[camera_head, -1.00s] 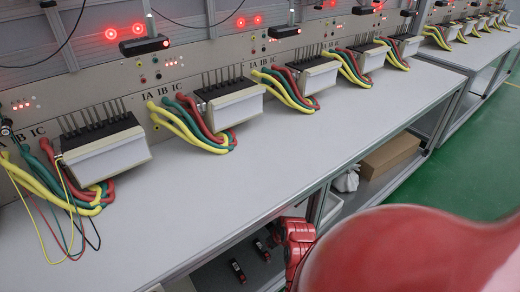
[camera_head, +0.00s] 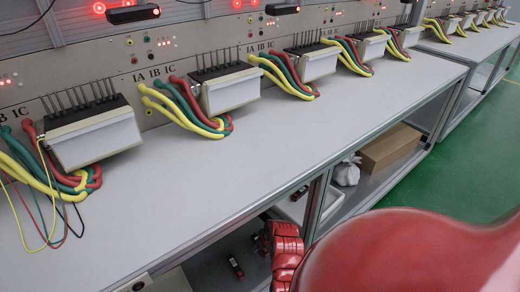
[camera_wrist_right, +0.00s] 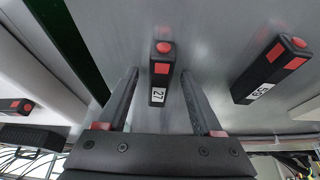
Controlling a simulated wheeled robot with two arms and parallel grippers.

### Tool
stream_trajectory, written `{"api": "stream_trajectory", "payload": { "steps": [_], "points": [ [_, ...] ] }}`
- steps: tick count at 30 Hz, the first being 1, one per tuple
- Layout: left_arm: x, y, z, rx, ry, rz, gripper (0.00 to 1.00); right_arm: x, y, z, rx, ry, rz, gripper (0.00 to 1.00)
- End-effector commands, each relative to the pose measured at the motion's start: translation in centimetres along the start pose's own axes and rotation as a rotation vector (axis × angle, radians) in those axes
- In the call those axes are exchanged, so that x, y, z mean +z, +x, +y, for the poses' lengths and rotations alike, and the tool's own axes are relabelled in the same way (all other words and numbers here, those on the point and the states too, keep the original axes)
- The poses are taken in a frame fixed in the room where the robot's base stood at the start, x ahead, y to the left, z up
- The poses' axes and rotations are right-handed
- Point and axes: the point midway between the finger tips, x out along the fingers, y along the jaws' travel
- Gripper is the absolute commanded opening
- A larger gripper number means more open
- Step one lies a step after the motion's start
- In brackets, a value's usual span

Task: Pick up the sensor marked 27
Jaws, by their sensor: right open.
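The sensor marked 27 (camera_wrist_right: 160,74) is a black block with a red round top and a red patch; its white label reads 27. In the right wrist view it is between the two dark fingers of my right gripper (camera_wrist_right: 160,78), which is open, with a gap visible on both sides. I cannot tell its exact depth relative to the fingers. In the head view, a dark sensor (camera_head: 236,266) shows on the lower shelf under the bench, its number unreadable. My red right arm (camera_head: 285,245) reaches down beside it. My left gripper is out of view.
Another sensor, marked 59 or similar (camera_wrist_right: 270,70), stands to the right in the wrist view, and a third (camera_wrist_right: 16,106) lies at the far left. The bench top (camera_head: 260,150) is above the shelf. A cardboard box (camera_head: 390,148) is farther along.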

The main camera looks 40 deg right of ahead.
Motion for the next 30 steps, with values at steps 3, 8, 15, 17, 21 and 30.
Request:
{"api": "stream_trajectory", "payload": {
  "steps": [3,8,15,17,21,30],
  "points": [
    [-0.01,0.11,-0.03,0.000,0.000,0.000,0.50,-0.04,-0.13,0.01,0.000,0.000,0.000,0.66],
    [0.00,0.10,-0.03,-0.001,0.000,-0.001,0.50,-0.03,-0.14,0.00,0.000,0.000,0.000,0.37],
    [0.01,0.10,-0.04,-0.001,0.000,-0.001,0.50,-0.04,-0.14,0.00,0.000,0.000,0.001,0.00],
    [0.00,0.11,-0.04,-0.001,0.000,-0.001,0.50,-0.04,-0.15,0.00,0.000,0.000,0.001,0.00],
    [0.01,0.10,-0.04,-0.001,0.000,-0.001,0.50,-0.05,-0.15,0.00,0.000,0.000,0.001,0.00],
    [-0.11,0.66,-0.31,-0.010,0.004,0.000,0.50,-0.47,-1.07,0.01,0.001,-0.001,0.002,0.00]
  ]
}}
